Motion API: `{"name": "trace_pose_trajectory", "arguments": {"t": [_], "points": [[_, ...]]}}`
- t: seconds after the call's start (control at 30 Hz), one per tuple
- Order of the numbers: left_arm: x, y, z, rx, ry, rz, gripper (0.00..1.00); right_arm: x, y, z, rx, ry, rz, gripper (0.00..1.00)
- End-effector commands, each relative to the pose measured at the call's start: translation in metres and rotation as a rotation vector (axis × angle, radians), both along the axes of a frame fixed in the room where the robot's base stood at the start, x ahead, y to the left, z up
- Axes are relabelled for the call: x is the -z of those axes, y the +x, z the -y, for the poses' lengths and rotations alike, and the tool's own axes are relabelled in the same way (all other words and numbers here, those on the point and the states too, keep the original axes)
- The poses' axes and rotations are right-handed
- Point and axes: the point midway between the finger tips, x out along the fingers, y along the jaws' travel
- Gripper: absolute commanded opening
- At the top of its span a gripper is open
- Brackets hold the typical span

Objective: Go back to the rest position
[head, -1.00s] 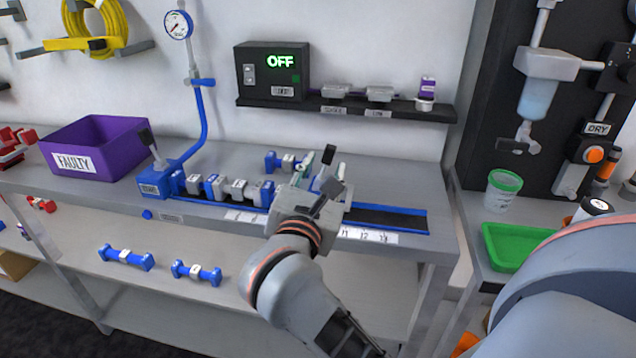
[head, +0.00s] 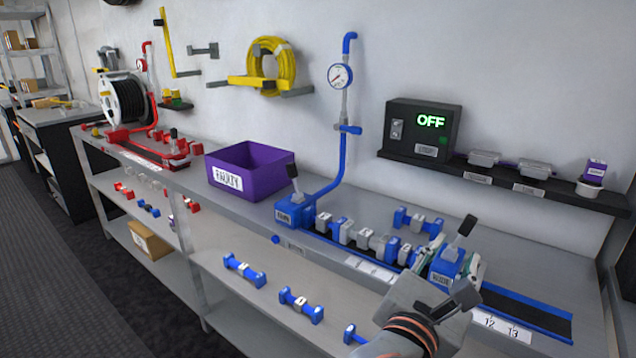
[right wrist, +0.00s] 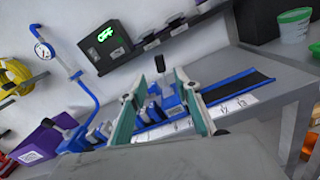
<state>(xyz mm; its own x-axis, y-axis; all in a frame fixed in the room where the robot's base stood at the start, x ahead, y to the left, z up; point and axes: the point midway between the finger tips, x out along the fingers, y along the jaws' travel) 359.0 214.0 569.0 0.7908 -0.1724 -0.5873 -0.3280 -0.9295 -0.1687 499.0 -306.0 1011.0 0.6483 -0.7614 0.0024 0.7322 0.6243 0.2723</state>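My right gripper (head: 452,268) is at the right part of the blue rail (head: 530,315) on the bench, its fingers on either side of a blue end block (head: 447,262) with a black lever. In the right wrist view the two teal fingers (right wrist: 160,98) are spread apart, with the blue block (right wrist: 170,100) showing in the gap. I cannot tell whether a finger touches it. My left gripper is not in view. No rest position is marked in these frames.
A row of grey and blue fittings (head: 364,238) sits on the rail, left of my gripper. A purple FAULTY bin (head: 262,178) stands further left. A black shelf (head: 480,176) with an OFF control box (head: 420,133) is on the wall behind. Blue fittings (head: 300,304) lie on the lower shelf.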

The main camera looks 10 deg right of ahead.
Motion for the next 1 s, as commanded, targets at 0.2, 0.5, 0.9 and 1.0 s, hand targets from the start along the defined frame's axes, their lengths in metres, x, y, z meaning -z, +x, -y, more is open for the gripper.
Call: {"name": "trace_pose_trajectory", "arguments": {"t": [0.2,0.5,0.9,1.0], "points": [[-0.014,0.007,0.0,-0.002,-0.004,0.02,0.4,-0.027,-0.015,0.014,0.091,-0.281,-0.063,0.32],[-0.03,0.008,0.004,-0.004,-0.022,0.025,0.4,-0.07,-0.025,-0.038,0.251,-1.229,-0.358,0.32],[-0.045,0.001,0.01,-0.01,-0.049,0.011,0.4,0.116,-0.01,-0.159,0.064,-2.552,-0.791,0.32],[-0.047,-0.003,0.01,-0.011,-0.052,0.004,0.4,0.184,-0.026,-0.163,-0.046,-2.823,-0.855,0.32]]}}
